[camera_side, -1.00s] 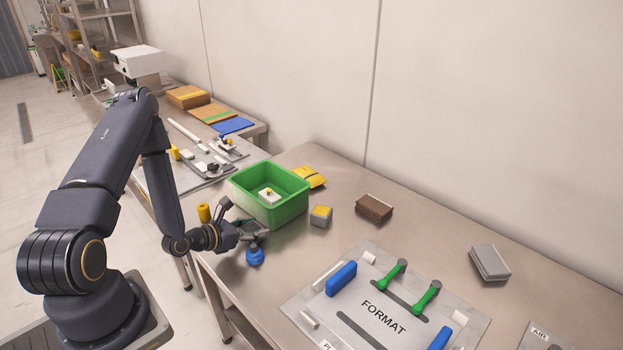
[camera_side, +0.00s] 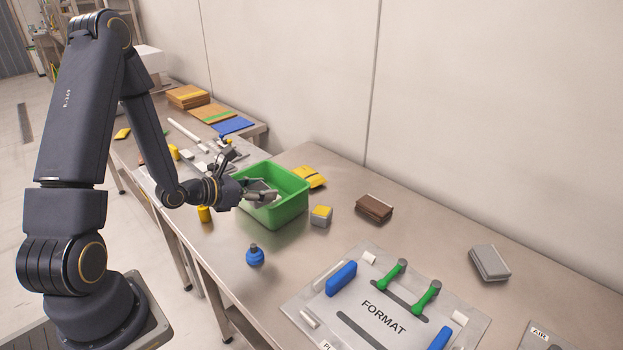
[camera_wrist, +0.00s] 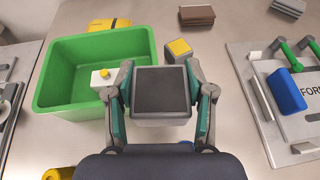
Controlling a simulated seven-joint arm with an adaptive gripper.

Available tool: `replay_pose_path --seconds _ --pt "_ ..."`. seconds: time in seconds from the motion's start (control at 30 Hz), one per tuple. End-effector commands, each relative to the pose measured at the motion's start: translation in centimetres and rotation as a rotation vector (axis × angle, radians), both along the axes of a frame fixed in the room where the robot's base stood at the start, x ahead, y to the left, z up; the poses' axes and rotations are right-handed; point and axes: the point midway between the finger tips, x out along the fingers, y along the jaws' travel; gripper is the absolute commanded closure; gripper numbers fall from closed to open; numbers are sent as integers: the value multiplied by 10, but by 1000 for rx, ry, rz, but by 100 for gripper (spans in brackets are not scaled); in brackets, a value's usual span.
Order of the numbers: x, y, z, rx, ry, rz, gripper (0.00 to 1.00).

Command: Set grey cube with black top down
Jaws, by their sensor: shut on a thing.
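The grey cube with the black top (camera_wrist: 162,92) is held between the fingers of my gripper (camera_wrist: 163,98) in the wrist view, its dark top facing the camera. In the side view my gripper (camera_side: 262,196) is shut on it, raised above the table, in front of the green bin (camera_side: 291,212).
A white block with a yellow knob (camera_wrist: 103,80) is in the bin. A grey cube with a yellow top (camera_side: 320,216) stands right of it. A blue knob (camera_side: 255,256) stands near the table's front edge. The FORMAT plate (camera_side: 385,315) lies to the right.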

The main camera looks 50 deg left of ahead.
Motion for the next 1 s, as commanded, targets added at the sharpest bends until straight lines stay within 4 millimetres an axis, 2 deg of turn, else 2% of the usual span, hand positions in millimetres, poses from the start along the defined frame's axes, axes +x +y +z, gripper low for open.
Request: replay_pose_path --seconds 0.03,0.2,0.7,1.0 --pt "10 -12 17 7 -11 -43 88" --pt "28 -48 58 5 -4 -142 88" --pt "43 -122 131 17 1 -250 88" --pt "86 -157 109 14 10 -393 88"
